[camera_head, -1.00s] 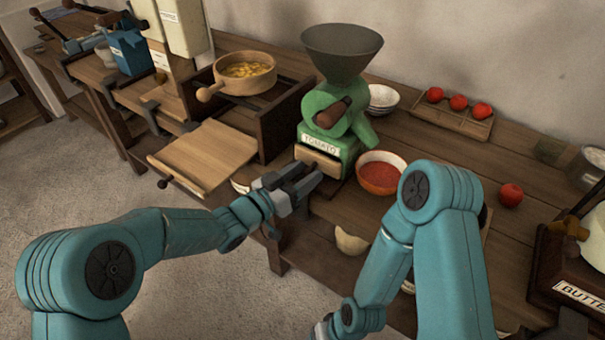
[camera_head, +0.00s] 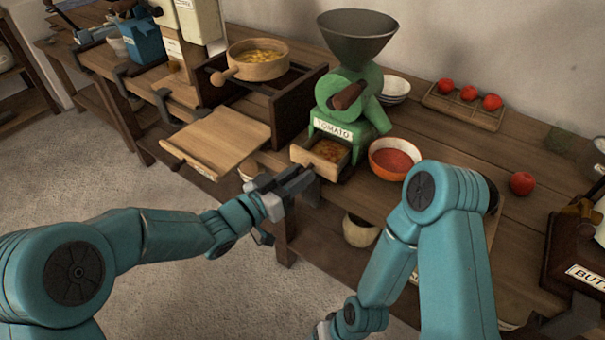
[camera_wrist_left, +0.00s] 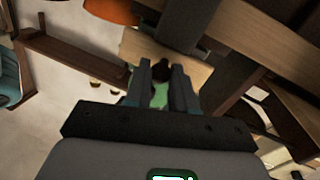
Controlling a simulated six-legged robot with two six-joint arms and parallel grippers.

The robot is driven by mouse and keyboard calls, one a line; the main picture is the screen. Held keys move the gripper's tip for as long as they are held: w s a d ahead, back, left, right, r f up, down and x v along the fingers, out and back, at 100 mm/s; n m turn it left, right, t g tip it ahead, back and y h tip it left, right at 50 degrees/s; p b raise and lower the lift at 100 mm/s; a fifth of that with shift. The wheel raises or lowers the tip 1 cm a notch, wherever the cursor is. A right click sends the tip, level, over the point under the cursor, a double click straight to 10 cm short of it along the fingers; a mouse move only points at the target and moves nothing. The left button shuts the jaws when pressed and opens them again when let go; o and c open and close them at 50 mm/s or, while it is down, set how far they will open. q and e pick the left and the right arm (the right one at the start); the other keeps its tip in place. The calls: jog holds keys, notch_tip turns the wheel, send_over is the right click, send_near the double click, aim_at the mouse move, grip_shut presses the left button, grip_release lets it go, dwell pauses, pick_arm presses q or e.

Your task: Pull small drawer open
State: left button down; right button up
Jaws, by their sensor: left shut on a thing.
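The green tomato mill (camera_head: 352,95) stands on the wooden bench with a dark hopper and a white TOMATO label. Its small wooden drawer (camera_head: 312,160) is partly out below the label, with orange-red contents (camera_head: 329,150) showing inside. My left gripper (camera_head: 300,180) is at the drawer's front, shut on its dark knob. In the left wrist view the knob (camera_wrist_left: 161,68) sits between the two fingertips, against the pale wooden drawer front (camera_wrist_left: 197,78). My right arm (camera_head: 440,230) crosses the lower right; its fingers are outside the picture.
An orange bowl of red sauce (camera_head: 394,158) stands close right of the drawer. A pale pot (camera_head: 360,230) is below the drawer. A wooden board (camera_head: 218,140) and a pan (camera_head: 257,62) are to the left. Tomatoes (camera_head: 468,93) lie on a back rack.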

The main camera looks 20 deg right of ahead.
pick_arm(q)
jog(key=shift+s+a, duration=0.1)
jog(key=shift+a, duration=0.05)
jog(key=c, duration=0.9)
grip_release()
jog(key=shift+c, duration=0.2)
jog(key=v, duration=1.6)
